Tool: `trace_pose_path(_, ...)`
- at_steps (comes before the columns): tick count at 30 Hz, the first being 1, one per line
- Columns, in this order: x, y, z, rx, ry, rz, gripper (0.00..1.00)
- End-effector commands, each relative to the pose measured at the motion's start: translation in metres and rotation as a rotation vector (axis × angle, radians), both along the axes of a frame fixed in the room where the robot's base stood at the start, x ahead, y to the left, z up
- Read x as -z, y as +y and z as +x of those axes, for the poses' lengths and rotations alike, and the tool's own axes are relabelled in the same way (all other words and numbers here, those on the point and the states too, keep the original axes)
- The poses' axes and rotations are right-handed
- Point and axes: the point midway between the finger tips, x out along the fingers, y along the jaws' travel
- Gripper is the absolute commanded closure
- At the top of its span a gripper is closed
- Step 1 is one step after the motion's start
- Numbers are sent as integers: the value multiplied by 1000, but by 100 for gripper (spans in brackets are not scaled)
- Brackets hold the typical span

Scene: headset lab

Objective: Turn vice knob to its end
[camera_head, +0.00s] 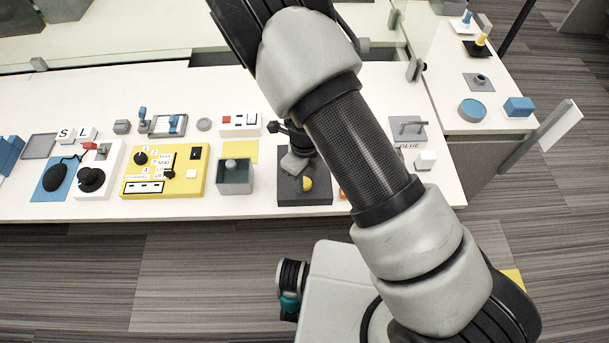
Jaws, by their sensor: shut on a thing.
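The vice appears to be the dark grey unit (318,193) near the front edge of the white table, with a small yellow round part (307,184) on its front. My gripper (294,156) is at the back of this unit, mostly hidden behind my own arm. Its dark body shows left of the arm, and it is shut on what seems to be the vice knob. The knob itself is hidden or too small to make out, so its turn angle cannot be told.
An open dark green-grey box (235,178) stands close left of the vice. A yellow panel (187,182) with knobs and letter tiles lies further left. A grey handled piece (407,128) and a white cube (426,160) are right of my arm, which crosses the table.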

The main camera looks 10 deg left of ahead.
Motion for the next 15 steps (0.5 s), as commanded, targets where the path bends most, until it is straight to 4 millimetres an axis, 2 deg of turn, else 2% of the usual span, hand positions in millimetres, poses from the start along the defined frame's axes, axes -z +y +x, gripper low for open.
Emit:
trace_pose_path(14, -1, 0, 1, 12, -2, 0, 91)
trace_pose_path(15, -1, 0, 1, 12, -2, 0, 62)
